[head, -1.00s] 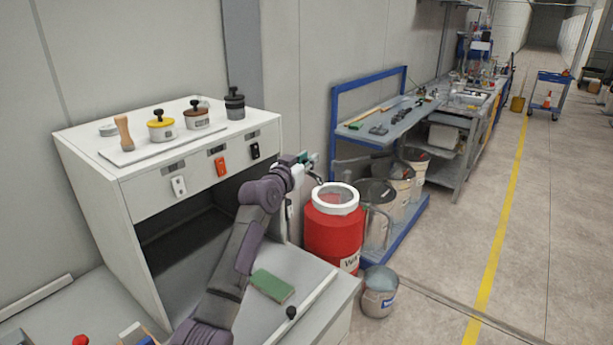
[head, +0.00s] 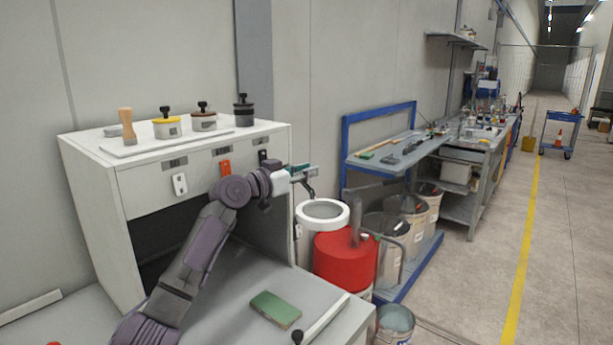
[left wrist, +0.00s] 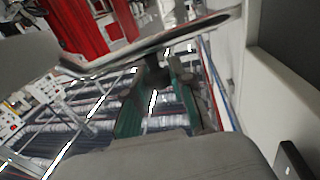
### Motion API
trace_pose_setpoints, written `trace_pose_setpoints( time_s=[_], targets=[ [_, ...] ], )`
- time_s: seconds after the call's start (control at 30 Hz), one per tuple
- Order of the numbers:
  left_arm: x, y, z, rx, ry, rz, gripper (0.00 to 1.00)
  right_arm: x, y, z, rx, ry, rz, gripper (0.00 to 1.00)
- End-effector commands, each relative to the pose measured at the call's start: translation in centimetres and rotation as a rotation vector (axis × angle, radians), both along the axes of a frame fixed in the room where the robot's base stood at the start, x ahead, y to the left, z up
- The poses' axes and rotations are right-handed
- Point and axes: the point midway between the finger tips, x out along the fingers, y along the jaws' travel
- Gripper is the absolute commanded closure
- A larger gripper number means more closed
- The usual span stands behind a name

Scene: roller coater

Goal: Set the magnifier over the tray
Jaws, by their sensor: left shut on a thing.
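My left gripper (head: 304,172) has green fingertips and reaches past the right front corner of the white cabinet. It is shut on the dark stem of the magnifier (head: 324,202), whose pale round rim surrounds a grey lens. The magnifier hangs below the fingertips, in front of the drums. In the left wrist view the green fingers (left wrist: 160,110) grip the stem, and the rim (left wrist: 190,33) shows nearly edge-on. I cannot tell surely which thing is the tray; a flat white slab (head: 190,141) lies on the cabinet top. My right gripper is out of view.
The white cabinet (head: 145,190) carries several knobbed pots and a wooden-handled tool. A green block (head: 275,309) lies on the grey worktop below. A red drum (head: 345,262) and several bins stand right, beside a blue-framed bench (head: 385,153).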

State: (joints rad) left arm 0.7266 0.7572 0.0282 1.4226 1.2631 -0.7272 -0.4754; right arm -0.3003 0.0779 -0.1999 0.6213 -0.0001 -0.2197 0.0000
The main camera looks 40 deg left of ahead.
Motion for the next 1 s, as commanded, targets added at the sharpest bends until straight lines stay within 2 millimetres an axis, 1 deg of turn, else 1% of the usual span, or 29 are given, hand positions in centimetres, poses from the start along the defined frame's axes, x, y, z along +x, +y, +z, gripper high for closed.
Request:
trace_pose_setpoints(
  time_s=[0.2, 0.23, 0.37, 0.63, 0.73, 0.87, 1.0],
  targets=[
    [0.0, 0.0, 0.0, 0.000, 0.001, 0.001, 1.00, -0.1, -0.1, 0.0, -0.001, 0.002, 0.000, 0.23],
    [0.0, 0.1, 0.0, 0.000, 0.001, 0.001, 0.74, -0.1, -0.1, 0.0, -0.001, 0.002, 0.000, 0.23],
    [0.0, 0.0, 0.0, 0.000, 0.001, 0.001, 0.52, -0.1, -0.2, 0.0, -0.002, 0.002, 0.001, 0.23],
    [0.0, 0.0, 0.0, 0.000, 0.000, 0.001, 0.52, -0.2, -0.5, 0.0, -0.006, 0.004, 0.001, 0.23],
    [0.0, 0.0, 0.6, 0.001, -0.002, 0.001, 0.52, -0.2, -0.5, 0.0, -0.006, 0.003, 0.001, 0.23],
    [0.0, 0.0, 2.4, 0.002, -0.005, 0.001, 0.52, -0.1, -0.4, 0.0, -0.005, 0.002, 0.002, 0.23],
    [0.0, 0.1, 5.3, 0.002, -0.005, 0.002, 0.52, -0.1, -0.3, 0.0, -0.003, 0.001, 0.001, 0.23]
  ],
)
